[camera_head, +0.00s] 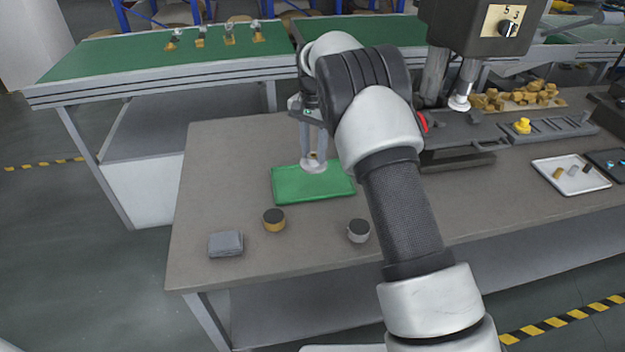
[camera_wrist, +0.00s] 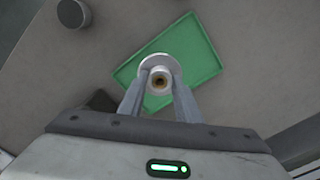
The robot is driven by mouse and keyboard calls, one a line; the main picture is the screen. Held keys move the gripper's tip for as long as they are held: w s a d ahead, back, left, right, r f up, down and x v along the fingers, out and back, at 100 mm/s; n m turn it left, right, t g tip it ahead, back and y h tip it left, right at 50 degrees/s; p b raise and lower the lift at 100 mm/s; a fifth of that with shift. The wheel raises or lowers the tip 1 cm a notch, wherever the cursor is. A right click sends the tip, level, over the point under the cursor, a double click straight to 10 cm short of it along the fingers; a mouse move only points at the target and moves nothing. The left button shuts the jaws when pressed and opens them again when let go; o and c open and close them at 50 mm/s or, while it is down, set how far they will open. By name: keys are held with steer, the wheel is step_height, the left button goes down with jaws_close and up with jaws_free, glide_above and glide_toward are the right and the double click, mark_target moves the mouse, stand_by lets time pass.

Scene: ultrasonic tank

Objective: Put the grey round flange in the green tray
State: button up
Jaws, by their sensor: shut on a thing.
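The green tray (camera_head: 290,186) lies flat on the grey-brown table. My gripper (camera_head: 313,158) points down over the tray and is shut on the grey round flange (camera_head: 314,167). In the wrist view, the flange (camera_wrist: 159,62) shows as a pale round disc with a hollow centre between my two fingers (camera_wrist: 159,84), in front of the green tray (camera_wrist: 203,52). It is over the tray's area near one side. I cannot tell whether the flange touches the tray floor or is slightly above it.
A brass cylinder with a dark top (camera_head: 274,220), a grey cylinder with a dark top (camera_head: 358,231) and a grey block (camera_head: 226,243) stand near the table's front. A dark machine (camera_head: 480,25) and a white tray of small parts (camera_head: 571,176) are to the right.

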step_height(320, 180, down, 8)
steer(key=shift+f, duration=0.2)
steer(key=shift+f, duration=0.15)
steer(key=o, duration=1.2)
